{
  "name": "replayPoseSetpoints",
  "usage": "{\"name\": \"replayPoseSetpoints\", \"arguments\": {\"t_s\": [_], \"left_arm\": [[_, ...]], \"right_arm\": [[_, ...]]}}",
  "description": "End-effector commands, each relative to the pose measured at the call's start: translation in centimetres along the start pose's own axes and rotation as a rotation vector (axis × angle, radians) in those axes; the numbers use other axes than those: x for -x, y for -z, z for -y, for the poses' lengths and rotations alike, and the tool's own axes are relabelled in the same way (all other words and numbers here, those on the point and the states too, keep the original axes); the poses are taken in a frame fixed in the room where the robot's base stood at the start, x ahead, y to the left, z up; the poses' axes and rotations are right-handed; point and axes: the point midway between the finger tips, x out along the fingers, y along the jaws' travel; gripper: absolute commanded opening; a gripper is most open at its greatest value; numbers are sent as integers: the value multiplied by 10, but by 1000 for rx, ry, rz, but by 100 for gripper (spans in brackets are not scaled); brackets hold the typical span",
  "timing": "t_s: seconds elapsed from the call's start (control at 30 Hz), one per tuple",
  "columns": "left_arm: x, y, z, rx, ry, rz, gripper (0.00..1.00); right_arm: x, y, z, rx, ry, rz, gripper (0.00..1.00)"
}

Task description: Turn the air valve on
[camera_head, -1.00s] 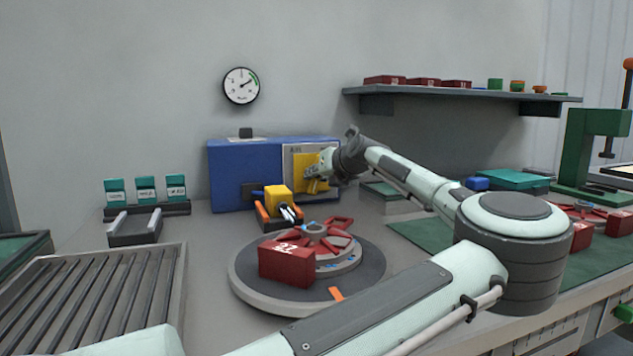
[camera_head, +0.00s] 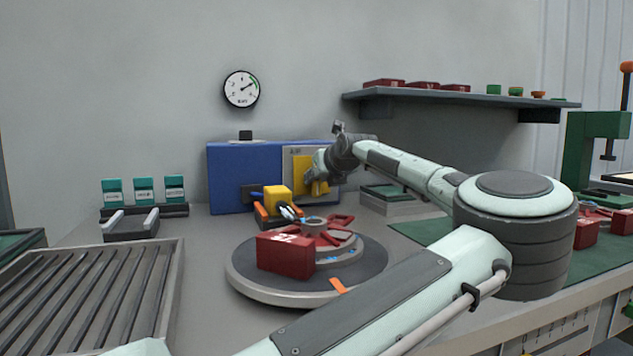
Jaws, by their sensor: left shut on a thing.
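The air valve is on the light panel marked AIR, on the front right of the blue box (camera_head: 240,180). Its yellow part (camera_head: 299,172) shows beside and behind my left gripper. My left gripper (camera_head: 316,183) is at the valve, shut on its yellow handle. The wrist and fingers hide much of the handle, so its exact angle is hard to tell. My left arm reaches in from the lower left, bends at the right and runs back to the panel. My right gripper is not in view.
A round pressure gauge (camera_head: 241,89) hangs on the wall. A turntable (camera_head: 245,285) with a red block (camera_head: 285,256) stands in front of the box. A yellow block (camera_head: 277,199) sits in between. A roller tray (camera_head: 172,285) is at left; a shelf (camera_head: 460,97) is above right.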

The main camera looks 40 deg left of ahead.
Motion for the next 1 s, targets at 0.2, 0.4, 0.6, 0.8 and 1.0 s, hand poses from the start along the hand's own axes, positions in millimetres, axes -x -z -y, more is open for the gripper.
{"name": "replayPoseSetpoints", "arguments": {"t_s": [0.2, 0.4, 0.6, 0.8, 1.0], "left_arm": [[0, -2, 0, 11, 4, 4, 0], [0, -2, 0, 11, 4, 4, 0], [0, -2, 0, 10, 3, 3, 36], [0, -1, 0, 8, 3, 1, 40], [2, -6, 0, 8, 3, 1, 40]], "right_arm": [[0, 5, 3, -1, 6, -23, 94], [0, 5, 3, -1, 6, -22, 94], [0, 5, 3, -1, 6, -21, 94], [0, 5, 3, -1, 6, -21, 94], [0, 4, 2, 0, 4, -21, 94]]}}
